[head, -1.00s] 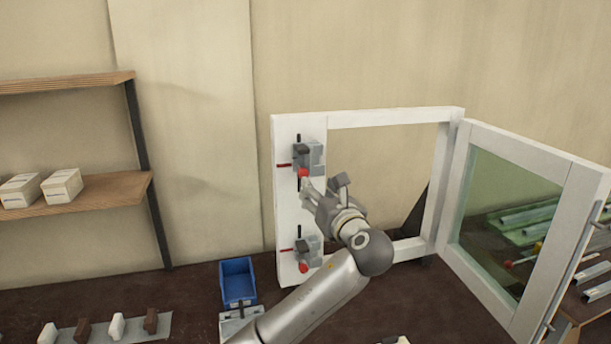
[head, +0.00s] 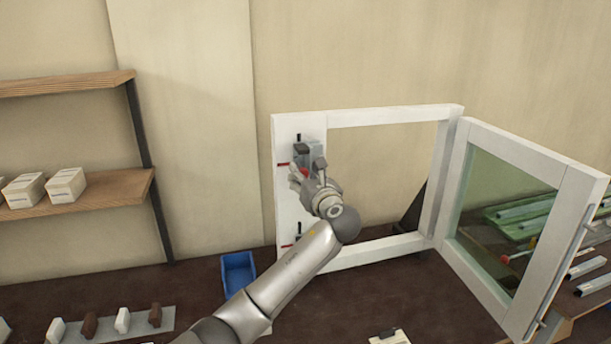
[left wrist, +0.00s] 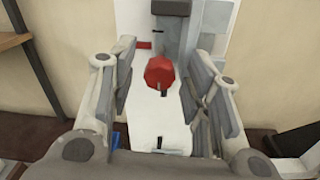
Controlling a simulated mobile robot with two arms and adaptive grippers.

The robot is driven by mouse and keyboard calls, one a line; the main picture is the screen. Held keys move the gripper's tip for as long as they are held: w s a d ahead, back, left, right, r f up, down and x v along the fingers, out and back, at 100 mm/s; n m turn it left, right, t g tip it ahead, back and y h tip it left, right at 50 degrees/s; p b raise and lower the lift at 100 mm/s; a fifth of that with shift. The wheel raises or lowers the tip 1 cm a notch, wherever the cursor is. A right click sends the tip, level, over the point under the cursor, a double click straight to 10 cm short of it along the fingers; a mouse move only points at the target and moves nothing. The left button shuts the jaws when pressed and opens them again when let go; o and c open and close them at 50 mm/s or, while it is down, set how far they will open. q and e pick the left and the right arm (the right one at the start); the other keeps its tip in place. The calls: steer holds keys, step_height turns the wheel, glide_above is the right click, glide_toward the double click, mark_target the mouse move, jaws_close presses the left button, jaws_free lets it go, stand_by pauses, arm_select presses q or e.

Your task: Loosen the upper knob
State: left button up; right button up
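The upper knob is red and faceted, on the grey upper clamp (head: 313,152) fixed to the left post of the white frame. In the left wrist view the upper knob (left wrist: 159,72) sits between the two spread fingers of my left gripper (left wrist: 160,95), apart from both. In the head view my left gripper (head: 307,174) is at the upper clamp and partly covers the knob (head: 301,172). The lower clamp (head: 299,232) is mostly hidden behind my arm. My right gripper is in neither view.
The white frame (head: 390,116) has a glazed sash (head: 505,215) swung open on the right. A blue bin (head: 238,276) stands on the dark bench left of the frame. Small blocks lie on a grey strip (head: 110,328) at the front left. A wooden shelf (head: 100,194) holds white boxes.

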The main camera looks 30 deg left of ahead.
arm_select(q)
jaws_close()
steer(key=shift+n, duration=0.3)
steer(key=shift+n+h+b, duration=0.4)
steer(key=shift+n+b, duration=4.15)
steer(key=shift+n, duration=5.75)
steer(key=shift+o, duration=0.5)
jaws_free()
